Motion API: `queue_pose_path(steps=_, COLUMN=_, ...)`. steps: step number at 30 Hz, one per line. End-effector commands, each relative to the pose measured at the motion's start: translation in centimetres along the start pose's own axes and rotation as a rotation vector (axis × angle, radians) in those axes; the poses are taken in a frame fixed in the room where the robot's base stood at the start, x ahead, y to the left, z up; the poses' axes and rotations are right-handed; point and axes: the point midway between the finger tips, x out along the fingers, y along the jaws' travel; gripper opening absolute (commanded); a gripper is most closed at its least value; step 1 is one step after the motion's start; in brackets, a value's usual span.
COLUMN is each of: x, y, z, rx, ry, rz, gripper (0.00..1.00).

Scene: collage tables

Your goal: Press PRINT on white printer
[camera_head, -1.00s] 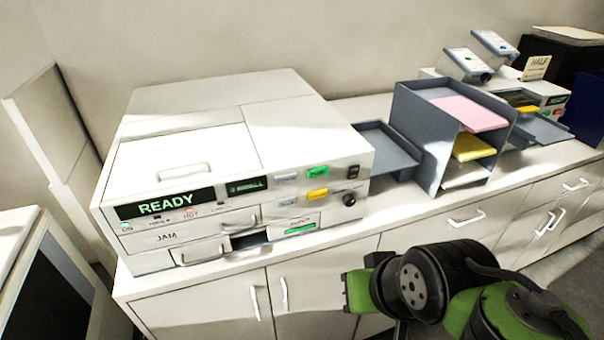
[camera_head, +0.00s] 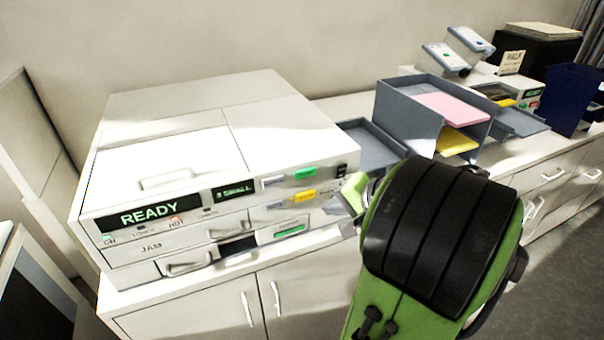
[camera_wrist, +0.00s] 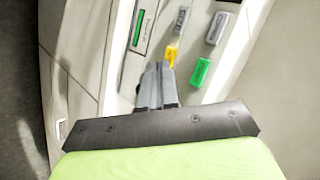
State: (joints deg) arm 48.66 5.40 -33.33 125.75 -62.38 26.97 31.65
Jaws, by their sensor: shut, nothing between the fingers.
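The white printer (camera_head: 215,130) stands on the counter with its lid down and its panel showing READY (camera_head: 148,215). On the right of its front are a green button (camera_head: 306,173) and a yellow button (camera_head: 303,196), with pale buttons beside them. Their labels are too small to read. My gripper (camera_head: 338,205) is shut and empty, close to the front's right end. In the wrist view its fingertips (camera_wrist: 161,68) overlap the lower end of the yellow button (camera_wrist: 171,55); the green button (camera_wrist: 200,72) is to their right. I cannot tell whether they touch anything.
A grey paper tray (camera_head: 365,140) and a stacked organiser (camera_head: 440,112) with pink and yellow paper stand right of the printer. More machines and a dark blue bin (camera_head: 573,98) are farther right. The counter (camera_head: 225,285) has drawers and doors with handles below.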

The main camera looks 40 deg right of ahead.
Motion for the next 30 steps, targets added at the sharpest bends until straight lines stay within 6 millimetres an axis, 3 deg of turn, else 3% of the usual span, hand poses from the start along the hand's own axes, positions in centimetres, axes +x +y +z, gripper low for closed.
queue_pose_path(steps=18, x=5.4, y=-4.2, z=-4.0, rx=-0.002, ry=-0.003, rz=0.001, gripper=0.00)
queue_pose_path(steps=30, x=6.0, y=-4.4, z=-4.2, rx=-0.003, ry=-0.002, rz=0.000, gripper=0.00)
